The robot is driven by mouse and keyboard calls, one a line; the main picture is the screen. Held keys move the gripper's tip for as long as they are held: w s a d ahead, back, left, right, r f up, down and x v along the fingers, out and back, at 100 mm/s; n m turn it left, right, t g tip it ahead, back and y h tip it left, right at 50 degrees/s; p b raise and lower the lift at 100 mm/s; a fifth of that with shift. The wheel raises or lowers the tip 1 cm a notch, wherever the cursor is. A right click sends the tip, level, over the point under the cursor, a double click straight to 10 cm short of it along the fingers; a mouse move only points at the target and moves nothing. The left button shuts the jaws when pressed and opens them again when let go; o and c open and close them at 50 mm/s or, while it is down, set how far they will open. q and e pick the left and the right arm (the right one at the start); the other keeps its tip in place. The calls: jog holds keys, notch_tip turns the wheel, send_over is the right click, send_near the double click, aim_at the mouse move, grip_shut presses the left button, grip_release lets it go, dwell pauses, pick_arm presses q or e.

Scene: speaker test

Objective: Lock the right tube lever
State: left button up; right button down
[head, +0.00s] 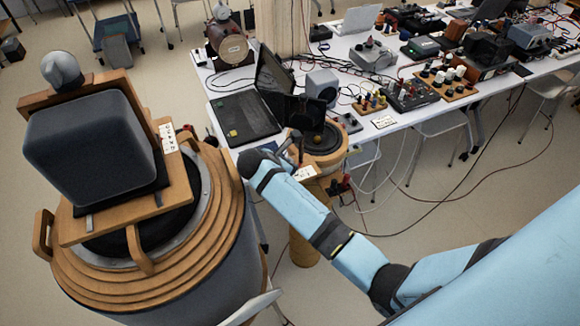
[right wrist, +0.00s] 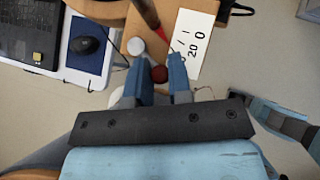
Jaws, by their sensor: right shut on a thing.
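The right tube (head: 304,245) is a tan upright cylinder beside the table, with a wooden ring top holding a dark round speaker (head: 322,140). My right gripper (right wrist: 161,62) is at the near side of its top, its fingers closed about a small dark red knob (right wrist: 159,74), which looks like the lever's end. The fingers hide most of the lever. A white round knob (right wrist: 136,46) and a white number label (right wrist: 194,44) are close by in the right wrist view. The label also shows in the head view (head: 305,173). My left gripper is not in view.
A large tube (head: 150,283) with stepped wooden rings and a dark box speaker (head: 90,142) stands at the left. An open laptop (head: 245,117) lies on the white table (head: 222,86) behind the right tube. Electronics crowd the table. Cables hang to the floor at the right.

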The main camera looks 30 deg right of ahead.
jog(key=shift+w+a+m+g+y, duration=0.3)
jog(key=shift+w+m+g, duration=0.4)
jog(key=shift+m+g, duration=0.95)
jog(key=shift+w+a+m+g+y, duration=0.25)
jog(key=shift+w+m+g, duration=0.65)
jog(key=shift+m, duration=1.25)
jog(key=shift+w+a+m+g+y, duration=0.3)
jog(key=shift+w+m+g, duration=0.15)
jog(key=shift+m+g, duration=1.35)
jog(key=c, duration=1)
grip_release()
jog(key=shift+c, duration=0.2)
jog(key=shift+w+r, duration=0.1)
